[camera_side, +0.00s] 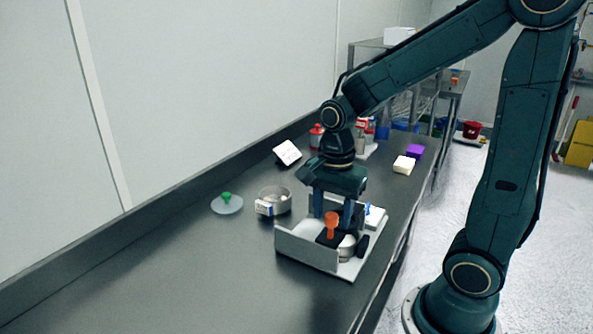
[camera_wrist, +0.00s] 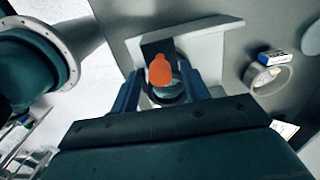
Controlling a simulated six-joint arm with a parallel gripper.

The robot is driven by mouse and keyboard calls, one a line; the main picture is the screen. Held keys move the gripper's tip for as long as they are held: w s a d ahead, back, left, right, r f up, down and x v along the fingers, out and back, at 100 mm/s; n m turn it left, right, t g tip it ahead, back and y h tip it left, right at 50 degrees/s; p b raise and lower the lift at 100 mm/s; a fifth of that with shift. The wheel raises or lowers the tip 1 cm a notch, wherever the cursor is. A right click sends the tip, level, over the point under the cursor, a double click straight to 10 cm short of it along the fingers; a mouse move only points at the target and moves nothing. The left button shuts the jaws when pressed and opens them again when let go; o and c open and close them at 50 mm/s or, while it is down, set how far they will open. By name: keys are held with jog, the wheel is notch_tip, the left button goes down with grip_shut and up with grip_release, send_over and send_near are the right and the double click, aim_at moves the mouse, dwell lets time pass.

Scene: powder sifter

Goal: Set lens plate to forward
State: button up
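A light grey open-sided device (camera_side: 305,250) stands on the bench, with its wall also in the wrist view (camera_wrist: 205,38). It carries a black plate (camera_wrist: 157,48), an orange knob (camera_side: 331,224) and a round glass-like part (camera_wrist: 168,91). I take the black plate to be the lens plate, but cannot tell which way it is set. The orange knob stands upright and also shows in the wrist view (camera_wrist: 160,71). My gripper (camera_side: 334,212) points down over the device. Its two blue fingers are apart, one on each side of the knob, with visible gaps. The gripper partly hides the device's rear.
A round metal sieve or dish (camera_side: 276,203) with a small blue-white box (camera_side: 265,208) is left of the device. A disc with a green knob (camera_side: 227,202) lies farther left. Cream (camera_side: 404,165) and purple (camera_side: 415,151) blocks are behind right. The front-left bench is clear.

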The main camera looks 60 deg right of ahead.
notch_tip(320, 180, up, 14)
dwell(1.1)
jog(key=shift+f, duration=0.1)
jog(key=s+a+f+n+t, duration=0.1)
jog(key=s+n, duration=0.3)
jog(key=n, duration=0.5)
jog(key=s+a+f+n+t, duration=0.2)
jog(key=s+n+t, duration=0.2)
jog(key=n, duration=0.5)
jog(key=shift+s+a+t, duration=0.3)
jog(key=shift+s, duration=0.05)
jog(key=shift+o, duration=0.2)
